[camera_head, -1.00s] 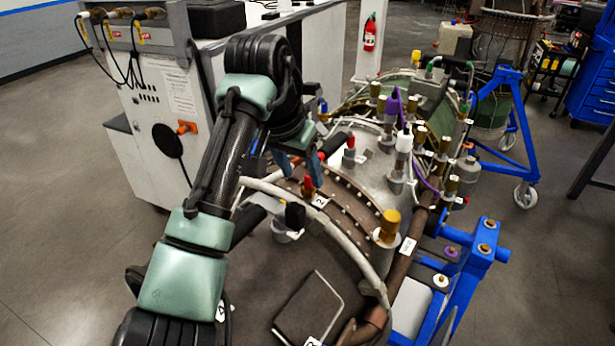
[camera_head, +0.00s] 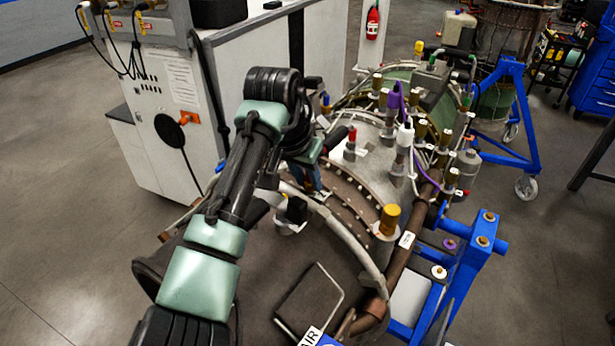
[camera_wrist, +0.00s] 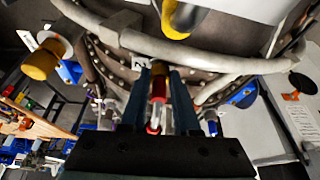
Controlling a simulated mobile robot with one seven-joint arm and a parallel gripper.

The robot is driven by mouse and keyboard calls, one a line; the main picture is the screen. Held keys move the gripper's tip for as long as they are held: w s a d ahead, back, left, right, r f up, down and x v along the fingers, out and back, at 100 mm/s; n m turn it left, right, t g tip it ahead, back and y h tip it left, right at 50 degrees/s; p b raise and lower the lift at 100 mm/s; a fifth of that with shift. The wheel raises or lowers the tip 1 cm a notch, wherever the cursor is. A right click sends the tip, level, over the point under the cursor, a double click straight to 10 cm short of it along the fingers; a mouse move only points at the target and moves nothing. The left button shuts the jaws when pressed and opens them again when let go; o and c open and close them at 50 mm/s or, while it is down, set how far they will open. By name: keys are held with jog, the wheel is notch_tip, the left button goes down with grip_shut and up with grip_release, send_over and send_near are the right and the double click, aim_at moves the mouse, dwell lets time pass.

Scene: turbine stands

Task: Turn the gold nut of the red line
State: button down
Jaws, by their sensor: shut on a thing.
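In the wrist view, the two blue fingers of my gripper (camera_wrist: 159,73) point at the brown flange, one on each side of the red line (camera_wrist: 158,90). The gold nut (camera_wrist: 158,69) shows between the fingertips, and the gripper is shut on it. Contact at the tips is hard to make out. In the head view, my gripper (camera_head: 308,184) reaches down to the flange from the left, beside the white label 2. There the fingers and wrist hide the nut and most of the red line.
A large gold cap (camera_head: 390,219) stands on the flange to the right. A black fitting (camera_head: 296,209) stands just in front of my gripper. A grey fitting with a red top (camera_head: 351,144) is behind it. A curved pale pipe (camera_head: 350,244) runs along the flange.

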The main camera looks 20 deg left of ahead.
jog(key=shift+d, duration=0.1)
jog(key=shift+d+n+p, duration=0.1)
jog(key=shift+n+p, duration=0.25)
jog(key=shift+n, duration=0.05)
jog(key=shift+n+y, duration=0.3)
jog(key=shift+n, duration=0.1)
jog(key=c, duration=0.6)
grip_release()
jog(key=shift+c, duration=0.2)
jog(key=shift+r, duration=0.1)
jog(key=b+v, duration=0.2)
jog(key=v, duration=1.1)
jog(key=shift+b, duration=0.35)
